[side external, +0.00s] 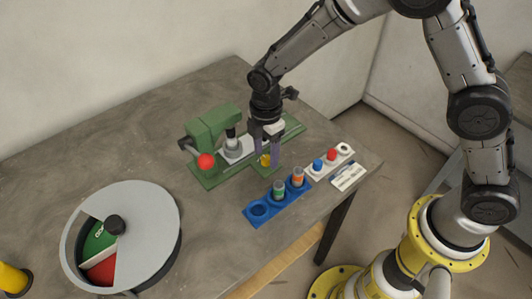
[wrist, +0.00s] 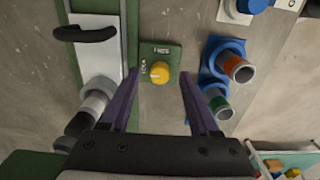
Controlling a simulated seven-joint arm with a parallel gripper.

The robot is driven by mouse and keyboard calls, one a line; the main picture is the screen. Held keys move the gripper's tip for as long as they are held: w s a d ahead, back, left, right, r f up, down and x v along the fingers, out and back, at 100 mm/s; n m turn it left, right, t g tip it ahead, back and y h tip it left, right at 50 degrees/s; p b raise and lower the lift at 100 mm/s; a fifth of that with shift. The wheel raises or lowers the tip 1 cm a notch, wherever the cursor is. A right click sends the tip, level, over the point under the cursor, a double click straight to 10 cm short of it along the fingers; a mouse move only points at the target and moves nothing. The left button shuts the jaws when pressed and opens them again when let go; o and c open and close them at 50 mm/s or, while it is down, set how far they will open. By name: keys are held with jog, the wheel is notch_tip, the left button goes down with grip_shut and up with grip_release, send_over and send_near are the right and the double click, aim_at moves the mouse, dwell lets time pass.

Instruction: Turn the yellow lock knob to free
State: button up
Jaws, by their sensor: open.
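The yellow lock knob (wrist: 160,72) sits on a small green plate (wrist: 160,52) lettered LOCK on its left and FREE at its top. A white mark on the knob is too small to read surely. In the side external view the knob (side external: 265,160) shows low between my fingers. My gripper (wrist: 158,84) is open, with one purple finger on each side of the knob and a gap to both. In the side external view my gripper (side external: 266,158) points down at the front of the green jig (side external: 215,132).
A blue holder (side external: 261,211) with cylinders stands just right of the knob in the wrist view. A white strip with coloured buttons (side external: 330,160) lies beside it. A red-ended lever (side external: 206,161) and a round dial bin (side external: 150,215) lie left.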

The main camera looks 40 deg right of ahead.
jog(key=shift+f, duration=0.45)
grip_shut()
